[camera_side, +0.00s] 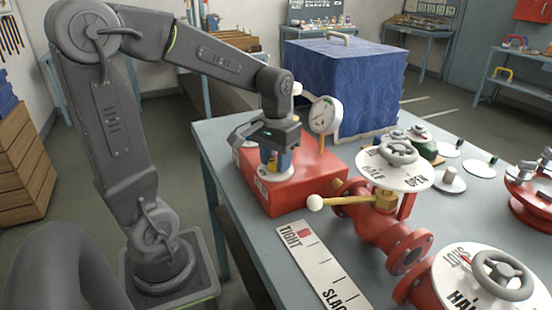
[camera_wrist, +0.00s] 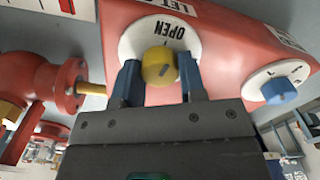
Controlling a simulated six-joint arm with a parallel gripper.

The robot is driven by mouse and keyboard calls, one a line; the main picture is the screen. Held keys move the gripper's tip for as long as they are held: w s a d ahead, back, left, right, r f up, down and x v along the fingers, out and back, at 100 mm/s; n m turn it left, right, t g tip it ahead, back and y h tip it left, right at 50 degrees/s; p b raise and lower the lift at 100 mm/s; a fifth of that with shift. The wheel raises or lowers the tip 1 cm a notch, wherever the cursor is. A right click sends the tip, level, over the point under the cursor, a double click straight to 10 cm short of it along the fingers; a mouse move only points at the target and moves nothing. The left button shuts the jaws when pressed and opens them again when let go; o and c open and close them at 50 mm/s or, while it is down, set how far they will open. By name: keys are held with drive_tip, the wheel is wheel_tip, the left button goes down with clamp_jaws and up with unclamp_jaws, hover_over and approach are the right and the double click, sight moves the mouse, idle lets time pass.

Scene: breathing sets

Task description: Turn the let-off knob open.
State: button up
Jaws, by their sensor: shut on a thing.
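The let-off knob (camera_wrist: 157,66) is yellow, with a short dark mark on its end. It sits on a round white dial (camera_wrist: 127,42) fixed to a red box (camera_side: 315,180). The word OPEN shows upside down on the dial, above the knob in the wrist view. My gripper (camera_wrist: 161,72) has its two blue fingers on either side of the knob and is shut on it. In the side view, my gripper (camera_side: 272,158) reaches down over the dial and mostly hides the knob. I cannot tell the knob's exact setting.
A second white dial with a blue knob (camera_wrist: 279,91) is on the same box. A pressure gauge (camera_side: 325,115) stands close behind my gripper. A red valve (camera_side: 385,235) with a handwheel (camera_side: 398,152) is to the right. A TIGHT–SLACK strip (camera_side: 318,262) lies in front.

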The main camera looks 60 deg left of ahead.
drive_tip(key=shift+n, duration=0.5)
drive_tip(key=o, duration=0.9)
wheel_tip(320, 180, up, 14)
drive_tip(key=shift+f, duration=0.1)
idle(0.6)
drive_tip(key=s+d+f+m+t, duration=0.2)
drive_tip(key=d, duration=0.1)
drive_tip(key=s+d+f+m+t, duration=0.1)
drive_tip(key=s+d+f+m, duration=0.1)
drive_tip(key=s+d+f, duration=0.1)
drive_tip(key=s+d+f+m+t, duration=0.2)
drive_tip(key=s+d+f, duration=0.1)
drive_tip(key=d, duration=0.2)
drive_tip(key=shift+f+t, duration=0.2)
drive_tip(key=shift+t, duration=0.1)
